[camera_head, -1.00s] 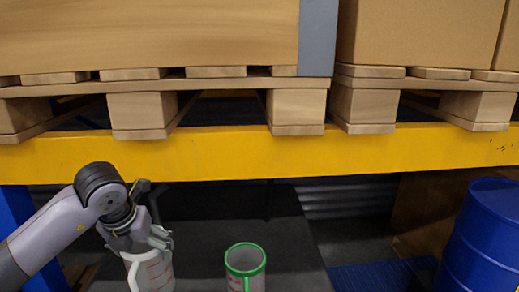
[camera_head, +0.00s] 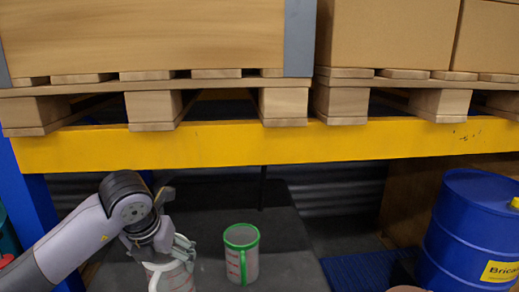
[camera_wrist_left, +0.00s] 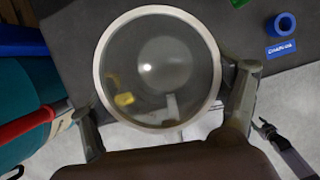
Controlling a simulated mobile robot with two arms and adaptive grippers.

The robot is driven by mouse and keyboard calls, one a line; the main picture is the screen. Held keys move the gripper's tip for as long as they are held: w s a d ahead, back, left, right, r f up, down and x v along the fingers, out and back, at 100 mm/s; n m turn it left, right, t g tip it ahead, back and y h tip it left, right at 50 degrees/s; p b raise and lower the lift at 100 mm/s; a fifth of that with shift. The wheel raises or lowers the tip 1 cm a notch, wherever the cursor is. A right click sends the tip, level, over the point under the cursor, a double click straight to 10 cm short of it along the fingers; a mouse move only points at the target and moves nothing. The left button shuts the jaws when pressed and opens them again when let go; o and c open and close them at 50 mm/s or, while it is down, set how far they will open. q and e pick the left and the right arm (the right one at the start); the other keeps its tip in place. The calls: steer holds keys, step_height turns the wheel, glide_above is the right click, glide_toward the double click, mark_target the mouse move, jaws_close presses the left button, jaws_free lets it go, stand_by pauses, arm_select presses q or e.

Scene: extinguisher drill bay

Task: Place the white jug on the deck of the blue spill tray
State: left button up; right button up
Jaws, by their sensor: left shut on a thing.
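The white jug (camera_head: 172,277), clear-walled with a white rim and red marks, is at the lower left of the head view. My left gripper (camera_head: 178,250) is shut on it near the rim, one finger on each side. The left wrist view looks down into the jug's round mouth (camera_wrist_left: 160,65), between the fingers. The jug's lower part is cut off in the head view, so I cannot tell whether it touches the surface below. The blue spill tray's grated deck (camera_head: 362,270) shows at the lower right, partly cut off. My right gripper is not in view.
A green-rimmed jug (camera_head: 241,258) stands on the dark surface (camera_head: 290,240) just right of the white jug. A blue drum (camera_head: 465,235) stands at the right by the tray. A yellow beam (camera_head: 260,146) with loaded pallets crosses above. A blue post (camera_head: 40,205) is at left.

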arm_select(q)
steer(key=s+d+m, duration=0.1)
steer(key=d, duration=0.4)
steer(key=s+d+f+m+g+h, duration=0.1)
steer(key=s+d+f+m+g, duration=0.2)
steer(key=m, duration=0.6)
steer(key=s+f+m+g+h, duration=0.1)
steer(key=s+f+m+g, duration=0.1)
steer(key=s+m, duration=0.55)
steer(key=s+d+f+m+g+h, duration=0.1)
steer(key=s+d+f+m+g, duration=0.15)
steer(key=m, duration=0.85)
steer(key=s+a+f+m+g+y, duration=0.1)
steer(key=s+m+y, duration=0.4)
steer(key=m, duration=0.5)
steer(key=w+a+n+h, duration=0.1)
steer(key=a+n+h, duration=0.1)
steer(key=a, duration=0.6)
steer(key=shift+a+f+n, duration=0.15)
steer(key=shift+f+n, duration=0.2)
steer(key=shift+f, duration=0.05)
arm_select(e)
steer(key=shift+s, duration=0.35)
arm_select(q)
steer(key=shift+g, duration=0.25)
